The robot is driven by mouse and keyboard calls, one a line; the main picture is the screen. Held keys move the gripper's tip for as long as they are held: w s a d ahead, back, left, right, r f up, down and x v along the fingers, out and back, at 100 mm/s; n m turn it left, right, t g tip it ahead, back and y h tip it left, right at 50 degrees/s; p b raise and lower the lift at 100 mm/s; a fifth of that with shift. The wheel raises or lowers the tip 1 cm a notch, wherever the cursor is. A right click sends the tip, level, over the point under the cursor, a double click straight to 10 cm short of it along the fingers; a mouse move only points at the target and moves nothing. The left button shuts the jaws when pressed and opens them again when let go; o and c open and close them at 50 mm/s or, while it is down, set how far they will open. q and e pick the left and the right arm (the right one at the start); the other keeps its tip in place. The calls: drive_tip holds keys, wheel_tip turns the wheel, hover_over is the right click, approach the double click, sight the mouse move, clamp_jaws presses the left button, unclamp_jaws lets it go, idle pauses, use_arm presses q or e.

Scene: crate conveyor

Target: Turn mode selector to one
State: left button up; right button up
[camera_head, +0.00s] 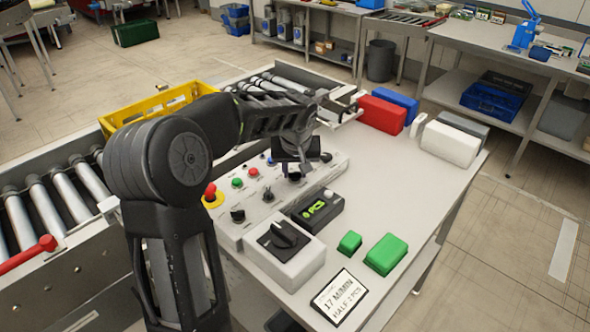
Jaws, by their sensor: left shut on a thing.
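The control panel (228,232) is a light grey sloped box on the table. It carries a red mushroom button on yellow, green, red and blue buttons and several black knobs. My left gripper (295,172) reaches down to the panel's far part and is shut on a small black selector knob (295,177). The gripper hides most of this knob, so its pointer and labels cannot be read. Two other black knobs (237,215) (268,197) are free in the nearer part. My right gripper is not in view.
A white box with a large black rotary knob (283,236) and a green-lit display (317,210) stand beside the panel. Green blocks (385,254) and a sign (338,298) lie nearby. A yellow crate (155,103) is on the roller conveyor behind. The table's right middle is clear.

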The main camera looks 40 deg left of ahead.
use_arm(q)
clamp_jaws()
drive_tip(key=shift+a+m, duration=0.1)
drive_tip(key=shift+m, duration=0.3)
drive_tip(key=m+h, duration=0.1)
drive_tip(key=m, duration=0.1)
drive_tip(key=shift+s+a+m+t+p, duration=0.1)
drive_tip(key=shift+m+t+p, duration=0.2)
drive_tip(key=shift+m+p, duration=0.1)
drive_tip(key=m+h, duration=0.1)
drive_tip(key=m, duration=0.1)
drive_tip(key=shift+a+m, duration=0.1)
drive_tip(key=shift+m, duration=0.2)
drive_tip(key=m+h, duration=0.1)
drive_tip(key=m, duration=0.1)
drive_tip(key=m+h, duration=0.1)
drive_tip(key=m, duration=0.3)
drive_tip(key=shift+a+h, duration=0.25)
drive_tip(key=shift+h, duration=0.15)
drive_tip(key=m, duration=0.2)
drive_tip(key=m+g+h, duration=0.1)
drive_tip(key=m, duration=0.2)
drive_tip(key=shift+a+m+h, duration=0.15)
drive_tip(key=shift+m+h, duration=0.15)
